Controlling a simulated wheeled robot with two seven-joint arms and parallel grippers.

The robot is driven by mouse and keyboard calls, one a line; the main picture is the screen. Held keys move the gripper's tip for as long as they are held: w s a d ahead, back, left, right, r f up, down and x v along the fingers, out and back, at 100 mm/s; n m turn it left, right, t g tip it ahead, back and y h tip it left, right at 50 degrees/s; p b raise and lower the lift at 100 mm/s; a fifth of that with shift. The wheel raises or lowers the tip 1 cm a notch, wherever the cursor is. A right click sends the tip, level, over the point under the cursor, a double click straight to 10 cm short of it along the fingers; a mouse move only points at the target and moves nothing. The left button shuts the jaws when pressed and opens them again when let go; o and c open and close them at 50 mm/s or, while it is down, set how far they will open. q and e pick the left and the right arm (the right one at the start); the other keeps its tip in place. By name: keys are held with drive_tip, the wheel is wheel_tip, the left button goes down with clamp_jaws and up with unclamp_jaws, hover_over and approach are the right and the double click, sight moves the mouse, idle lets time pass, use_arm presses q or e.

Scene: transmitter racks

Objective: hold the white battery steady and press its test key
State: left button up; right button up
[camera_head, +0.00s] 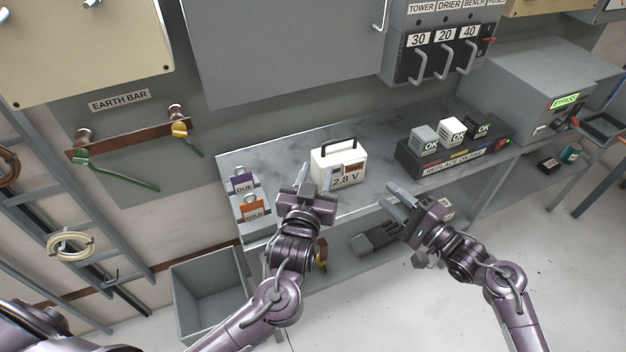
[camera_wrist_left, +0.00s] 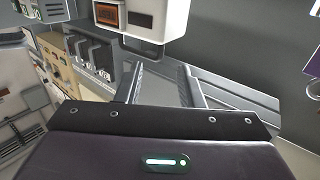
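The white battery (camera_head: 340,163) stands upright on the grey bench (camera_head: 385,125), with a black carry handle on top and "2.8 V" on its front. In the left wrist view the battery (camera_wrist_left: 172,22) is at the top, beyond the fingers, with an orange-framed panel. My right gripper (camera_head: 391,198) is open and empty, right of the battery by the bench's front edge.
Purple "DUE" (camera_head: 243,184) and orange (camera_head: 252,208) holders stand left of the battery. Small "OK" blocks (camera_head: 452,130) sit on a black rack (camera_head: 455,158) at right. A grey bin (camera_head: 208,300) is below left. Bench top between battery and rack is clear.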

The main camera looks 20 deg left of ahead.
sight(323, 150)
use_arm(q)
drive_tip(key=w, duration=0.6)
drive_tip(key=shift+a, duration=0.3)
drive_tip(key=shift+s, duration=0.1)
clamp_jaws()
drive_tip(key=shift+r, duration=0.15)
idle(1.3)
use_arm(e)
clamp_jaws()
idle(1.5)
